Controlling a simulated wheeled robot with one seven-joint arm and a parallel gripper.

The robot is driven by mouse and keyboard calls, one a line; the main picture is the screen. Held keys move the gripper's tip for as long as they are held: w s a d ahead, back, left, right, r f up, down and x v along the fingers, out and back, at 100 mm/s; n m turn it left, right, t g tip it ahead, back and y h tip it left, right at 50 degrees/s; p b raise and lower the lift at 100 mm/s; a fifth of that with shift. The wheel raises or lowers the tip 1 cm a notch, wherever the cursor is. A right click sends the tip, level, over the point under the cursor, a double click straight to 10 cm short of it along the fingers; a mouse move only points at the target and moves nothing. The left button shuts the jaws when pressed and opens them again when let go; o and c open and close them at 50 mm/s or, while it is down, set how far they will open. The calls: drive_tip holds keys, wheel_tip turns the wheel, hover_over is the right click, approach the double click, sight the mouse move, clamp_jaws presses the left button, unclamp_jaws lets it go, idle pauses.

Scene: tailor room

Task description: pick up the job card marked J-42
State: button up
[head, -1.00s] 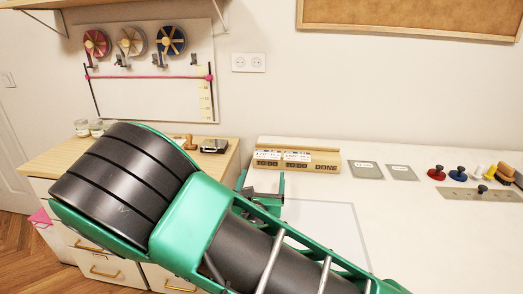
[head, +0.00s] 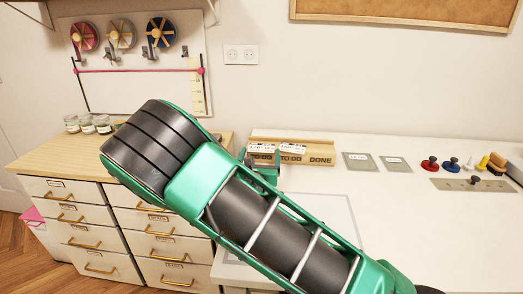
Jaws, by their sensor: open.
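A wooden rack (head: 322,159) lettered TO DO, TO DO and DONE stands at the back of the white table. Two small white cards show above its TO DO slots, a left card (head: 262,147) and a right card (head: 293,148). Their print is too small to read, so I cannot tell which is J-42. My gripper (head: 262,166) is open, right in front of the rack's left end in the picture. My arm hides part of it, and I cannot tell whether it touches the rack or a card.
Two grey plates (head: 361,162) (head: 395,164) lie right of the rack. Red (head: 430,163) and blue (head: 451,164) knobbed pieces sit farther right, by a grey strip (head: 475,185). A wooden-topped drawer cabinet (head: 60,150) with jars stands left. The table's middle right is clear.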

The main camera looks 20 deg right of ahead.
drive_tip(key=shift+w+d, duration=0.1)
drive_tip(key=shift+w, duration=0.2)
drive_tip(key=shift+c, duration=0.6)
drive_tip(key=c, duration=0.7)
drive_tip(key=shift+r, duration=0.1)
